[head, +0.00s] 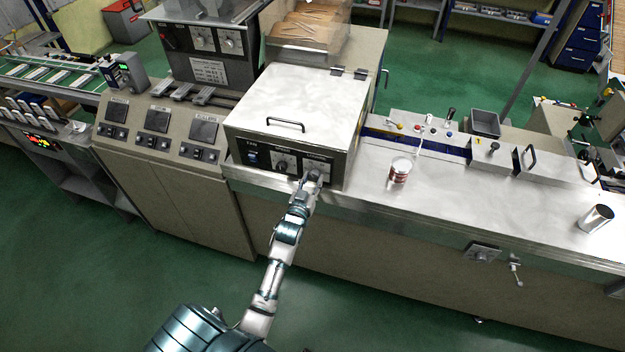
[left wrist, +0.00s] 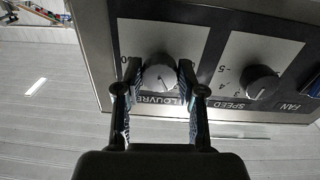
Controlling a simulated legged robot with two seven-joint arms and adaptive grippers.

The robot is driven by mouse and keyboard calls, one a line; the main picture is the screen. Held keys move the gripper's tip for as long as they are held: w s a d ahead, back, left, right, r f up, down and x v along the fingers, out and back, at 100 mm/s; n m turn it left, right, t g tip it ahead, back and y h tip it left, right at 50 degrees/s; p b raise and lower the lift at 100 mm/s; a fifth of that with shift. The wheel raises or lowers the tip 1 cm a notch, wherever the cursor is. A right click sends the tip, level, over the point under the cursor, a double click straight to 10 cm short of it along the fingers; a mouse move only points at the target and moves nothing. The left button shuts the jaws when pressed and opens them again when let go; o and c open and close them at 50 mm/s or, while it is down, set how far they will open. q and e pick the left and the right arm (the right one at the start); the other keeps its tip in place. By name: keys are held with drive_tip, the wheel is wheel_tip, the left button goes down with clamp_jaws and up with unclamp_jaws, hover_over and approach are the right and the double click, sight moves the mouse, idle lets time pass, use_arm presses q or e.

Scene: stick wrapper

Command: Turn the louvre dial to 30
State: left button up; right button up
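The louvre dial (left wrist: 160,78) is a round grey knob on a white plate lettered LOUVRE, on the front of a box-shaped fan unit (head: 300,104). My left gripper (left wrist: 159,72) has one finger on each side of this dial, very close to its rim. I cannot tell whether both pads touch it. The dial's scale is mostly hidden by the fingers, and its setting cannot be read. In the head view my left gripper (head: 312,178) reaches up to the right part of the unit's front panel and covers the dial. My right gripper is not in view.
The speed dial (left wrist: 259,82) sits beside the louvre dial. A red and white can (head: 400,170) stands on the steel counter (head: 460,195) right of the unit. A metal cup (head: 596,218) stands farther right. A control console (head: 160,130) is to the left.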

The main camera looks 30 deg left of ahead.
use_arm(q)
drive_tip(key=o, duration=0.4)
drive_tip(key=shift+r, duration=0.2)
drive_tip(key=shift+s+f, duration=0.1)
drive_tip(key=shift+s, duration=0.3)
drive_tip(key=v, duration=1.1)
drive_tip(key=shift+d, duration=0.25)
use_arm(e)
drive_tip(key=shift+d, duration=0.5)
use_arm(q)
drive_tip(key=shift+a, duration=0.1)
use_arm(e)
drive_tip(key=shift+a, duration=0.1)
